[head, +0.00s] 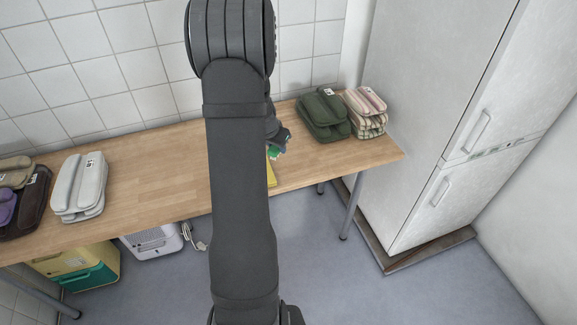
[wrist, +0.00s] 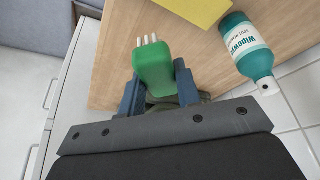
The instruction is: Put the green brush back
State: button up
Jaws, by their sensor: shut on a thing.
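I cannot tell whether the brush touches the table. No holder for the brush can be made out.
Dark green towels (head: 322,115) and checked towels (head: 366,110) are to the right, grey towels (head: 79,187) to the left. A white fridge (head: 425,110) stands beyond the right end.

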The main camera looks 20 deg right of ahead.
jog(key=s+d, duration=0.9)
jog(key=d, duration=0.5)
jog(key=w+a+f, duration=0.2)
jog(key=w, duration=0.1)
jog(key=w+a+f, duration=0.2)
jog(key=w, duration=0.1)
jog(key=w+a+f, duration=0.1)
jog(key=w+f, duration=0.1)
jog(key=w, duration=0.1)
jog(key=shift+w+a, duration=0.25)
jog(key=shift+a, duration=0.15)
jog(key=shift+f, duration=2)
jog(key=shift+f, duration=0.15)
jog(key=o, duration=0.9)
jog(key=shift+r, duration=0.4)
jog(key=v, duration=1.1)
jog(key=shift+s+a+r, duration=0.1)
jog(key=shift+s+r, duration=0.1)
jog(key=shift+s, duration=0.05)
